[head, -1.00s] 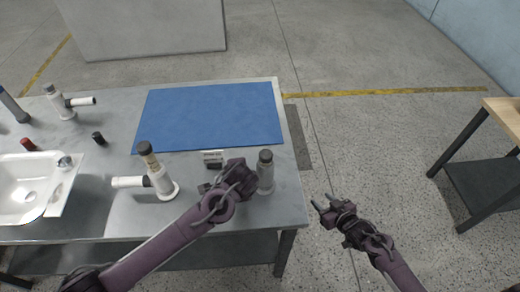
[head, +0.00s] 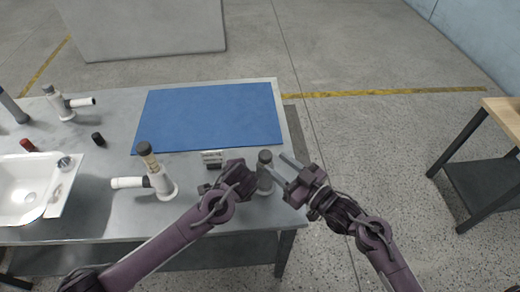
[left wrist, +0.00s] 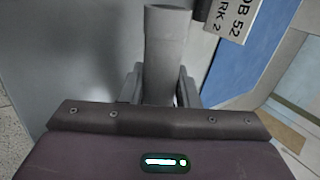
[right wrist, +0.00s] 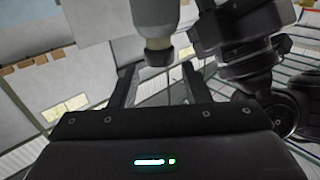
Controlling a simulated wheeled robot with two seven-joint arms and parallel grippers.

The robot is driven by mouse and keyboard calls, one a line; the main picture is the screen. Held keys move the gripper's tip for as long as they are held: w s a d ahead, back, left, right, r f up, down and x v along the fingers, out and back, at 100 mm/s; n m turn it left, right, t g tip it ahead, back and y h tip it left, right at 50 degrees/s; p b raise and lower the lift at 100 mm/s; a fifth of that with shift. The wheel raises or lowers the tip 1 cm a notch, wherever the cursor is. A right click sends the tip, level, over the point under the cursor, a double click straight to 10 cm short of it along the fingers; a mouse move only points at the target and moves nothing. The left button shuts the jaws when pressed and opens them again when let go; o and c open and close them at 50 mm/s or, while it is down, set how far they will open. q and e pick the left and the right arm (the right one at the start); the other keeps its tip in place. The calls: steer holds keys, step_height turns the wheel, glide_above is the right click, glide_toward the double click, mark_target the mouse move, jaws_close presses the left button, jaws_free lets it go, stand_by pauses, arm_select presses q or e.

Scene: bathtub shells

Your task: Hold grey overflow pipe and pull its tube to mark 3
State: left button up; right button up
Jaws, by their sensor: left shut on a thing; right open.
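The grey overflow pipe (head: 265,181) stands upright near the table's right edge, with a dark cap (head: 265,156) on top. My left gripper (head: 252,186) is shut on its body from the left. In the left wrist view the pipe (left wrist: 167,55) rises between the two fingers. My right gripper (head: 279,163) is open just right of the pipe's top, its fingers pointing at it. In the right wrist view the pipe's end (right wrist: 157,48) shows between the open fingers; contact cannot be told. A small card (left wrist: 225,18) beside the pipe partly reads "OB 52" and "RK 2".
A white pipe with a side branch (head: 163,183) and a white basin (head: 25,190) stand to the left. Another branched pipe (head: 62,108) stands at the back left. A blue mat (head: 210,115) lies clear behind. A wooden-topped table (head: 503,117) is far right.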

mark_target(261, 152)
steer(key=x, duration=0.7)
steer(key=shift+w+a, duration=0.25)
steer(key=shift+c, duration=0.4)
